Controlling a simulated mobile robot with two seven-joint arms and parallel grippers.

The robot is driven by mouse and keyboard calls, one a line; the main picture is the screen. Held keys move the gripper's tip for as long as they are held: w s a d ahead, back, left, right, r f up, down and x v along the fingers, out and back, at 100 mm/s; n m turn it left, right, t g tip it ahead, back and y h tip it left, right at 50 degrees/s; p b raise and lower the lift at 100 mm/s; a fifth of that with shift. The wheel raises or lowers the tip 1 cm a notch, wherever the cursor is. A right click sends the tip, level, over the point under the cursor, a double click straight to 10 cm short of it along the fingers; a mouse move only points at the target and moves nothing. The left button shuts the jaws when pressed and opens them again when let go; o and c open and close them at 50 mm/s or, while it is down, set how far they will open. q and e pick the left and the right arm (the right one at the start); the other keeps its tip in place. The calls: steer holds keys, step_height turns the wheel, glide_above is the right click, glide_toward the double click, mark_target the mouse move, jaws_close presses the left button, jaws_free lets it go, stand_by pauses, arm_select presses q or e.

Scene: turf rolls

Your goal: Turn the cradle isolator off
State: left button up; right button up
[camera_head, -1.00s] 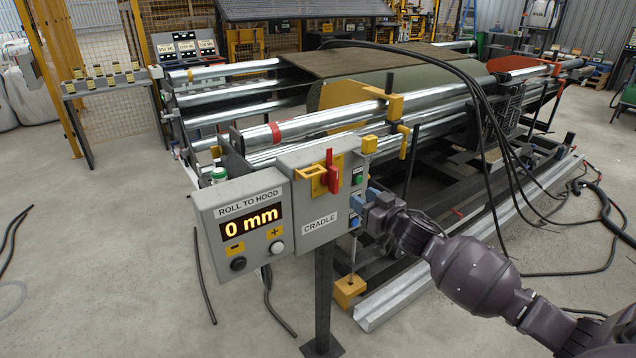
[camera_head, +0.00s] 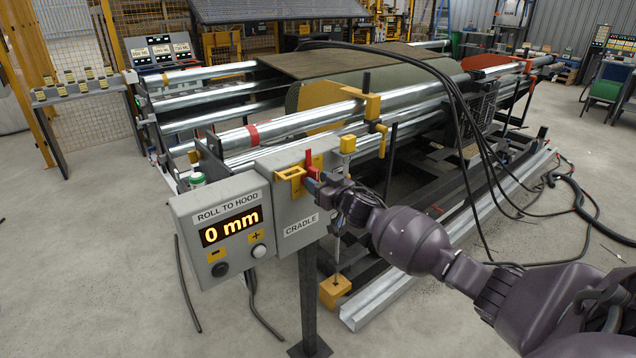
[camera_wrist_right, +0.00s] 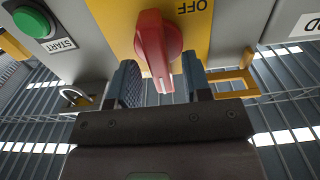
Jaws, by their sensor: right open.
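The cradle isolator is a red rotary handle (camera_head: 310,165) on a yellow plate, on the grey CRADLE box (camera_head: 301,213). In the right wrist view the red handle (camera_wrist_right: 158,45) points toward my gripper, and the OFF label (camera_wrist_right: 195,6) appears upside down beside it. My right gripper (camera_head: 318,184) is at the handle in the head view. In the wrist view its two blue-grey fingers (camera_wrist_right: 161,84) are open, one on each side of the handle's tip. I cannot tell whether either finger touches it. My left gripper is not in view.
A yellow bracket (camera_head: 290,176) stands out beside the handle. A green START button (camera_wrist_right: 31,20) is near it in the wrist view. The ROLL TO HOOD display box (camera_head: 222,226) adjoins on the left. The roller machine (camera_head: 330,120) stands behind; black cables hang to the right.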

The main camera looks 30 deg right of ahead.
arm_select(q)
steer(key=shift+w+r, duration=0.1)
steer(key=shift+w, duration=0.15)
arm_select(e)
steer(key=shift+w, duration=0.15)
jaws_close()
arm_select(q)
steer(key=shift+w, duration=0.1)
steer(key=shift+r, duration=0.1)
arm_select(e)
steer(key=shift+n, duration=0.3)
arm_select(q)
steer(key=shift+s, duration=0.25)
arm_select(e)
steer(key=shift+a+f+n, duration=0.15)
steer(key=shift+n, duration=2.75)
steer(key=shift+a+f+n, duration=0.1)
steer(key=shift+a+n, duration=0.05)
steer(key=shift+n, duration=2.75)
steer(key=shift+a+f+n, duration=0.15)
steer(key=shift+n, duration=2.75)
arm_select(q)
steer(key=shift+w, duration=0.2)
